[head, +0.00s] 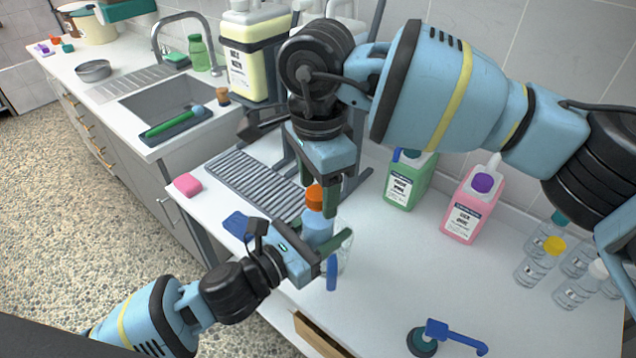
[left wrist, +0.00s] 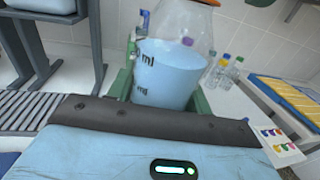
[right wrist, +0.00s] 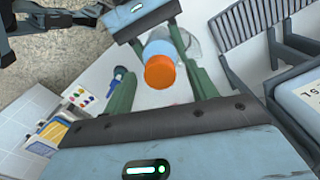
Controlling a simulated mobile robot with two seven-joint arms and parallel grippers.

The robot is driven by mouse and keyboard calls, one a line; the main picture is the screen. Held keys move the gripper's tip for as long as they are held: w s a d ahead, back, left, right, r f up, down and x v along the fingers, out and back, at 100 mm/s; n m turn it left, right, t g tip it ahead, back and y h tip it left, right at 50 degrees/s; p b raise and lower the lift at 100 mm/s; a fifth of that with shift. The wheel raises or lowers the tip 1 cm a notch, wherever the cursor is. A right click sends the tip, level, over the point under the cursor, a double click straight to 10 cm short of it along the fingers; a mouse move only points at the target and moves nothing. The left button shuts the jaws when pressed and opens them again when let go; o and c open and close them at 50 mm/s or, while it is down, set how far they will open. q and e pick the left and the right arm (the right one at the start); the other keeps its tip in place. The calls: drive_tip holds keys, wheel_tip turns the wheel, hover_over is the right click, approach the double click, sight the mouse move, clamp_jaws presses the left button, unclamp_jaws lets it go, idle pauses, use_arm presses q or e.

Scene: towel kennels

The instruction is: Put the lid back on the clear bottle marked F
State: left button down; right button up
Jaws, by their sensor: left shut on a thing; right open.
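A clear bottle (head: 318,228) with blue liquid and dark "ml" marks stands between the fingers of my left gripper (head: 322,240), which is shut on it. It fills much of the left wrist view (left wrist: 168,75). An orange lid (head: 315,196) is at its top, and shows end-on in the right wrist view (right wrist: 160,72). I cannot tell whether the lid is seated. No letter F can be read on the bottle. My right gripper (right wrist: 161,85) is open, pointing down over the lid, with its fingers on either side and apart from it.
Several small clear bottles (head: 545,262) with coloured caps stand at the right. A green jug (head: 408,185) and a pink jug (head: 465,215) stand along the wall. A blue-handled brush (head: 455,336) lies at the front. A grey ribbed rack (head: 255,180) and pink sponge (head: 187,185) are left.

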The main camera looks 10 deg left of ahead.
drive_tip(key=shift+r, duration=0.1)
wheel_tip(320, 180, up, 12)
idle(0.5)
idle(0.5)
